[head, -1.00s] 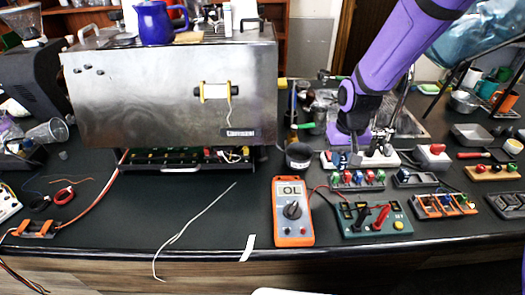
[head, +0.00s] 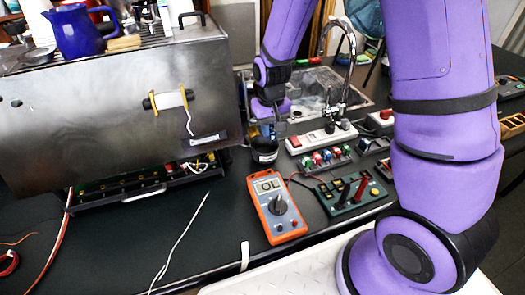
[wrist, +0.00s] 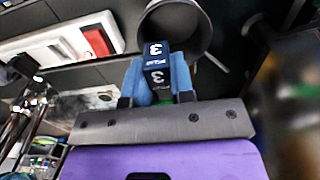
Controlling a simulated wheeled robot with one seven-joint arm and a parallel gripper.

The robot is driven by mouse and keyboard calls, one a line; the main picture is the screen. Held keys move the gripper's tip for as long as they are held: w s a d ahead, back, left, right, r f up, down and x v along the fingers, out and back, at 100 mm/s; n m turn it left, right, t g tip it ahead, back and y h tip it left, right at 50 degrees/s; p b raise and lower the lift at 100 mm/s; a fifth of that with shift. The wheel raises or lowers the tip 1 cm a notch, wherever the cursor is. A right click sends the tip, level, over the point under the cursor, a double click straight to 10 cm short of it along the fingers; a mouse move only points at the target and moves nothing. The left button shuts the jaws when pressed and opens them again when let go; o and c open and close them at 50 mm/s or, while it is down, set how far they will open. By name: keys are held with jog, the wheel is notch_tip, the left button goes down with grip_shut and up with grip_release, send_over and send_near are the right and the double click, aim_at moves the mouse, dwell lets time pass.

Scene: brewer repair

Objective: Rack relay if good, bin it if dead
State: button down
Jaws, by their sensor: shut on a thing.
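My gripper (wrist: 160,85) is shut on a dark blue relay (wrist: 157,62) marked with a white 3, held between its blue fingertips. In the wrist view the open mouth of a black cup (wrist: 205,28) lies just beyond the relay. In the head view my gripper (head: 268,128) is low over or just behind this cup (head: 264,157), which has a white label. I cannot tell whether the relay is inside its rim. A rack (head: 326,164) of coloured relays stands right of the cup. A green tester (head: 338,207) with red and black levers stands in front of the rack.
An orange multimeter (head: 284,226) showing OL lies left of the tester. A white power strip (head: 318,140) lies behind the rack. The steel brewer (head: 95,125) with an open lower tray stands at left. A loose white wire (head: 182,240) crosses the clear front counter.

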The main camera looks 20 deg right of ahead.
jog(key=shift+f, duration=1.2)
jog(key=c, duration=0.9)
grip_release()
jog(key=shift+d, duration=0.1)
jog(key=shift+r, duration=0.1)
notch_tip(320, 180, up, 11)
jog(key=shift+f, duration=0.2)
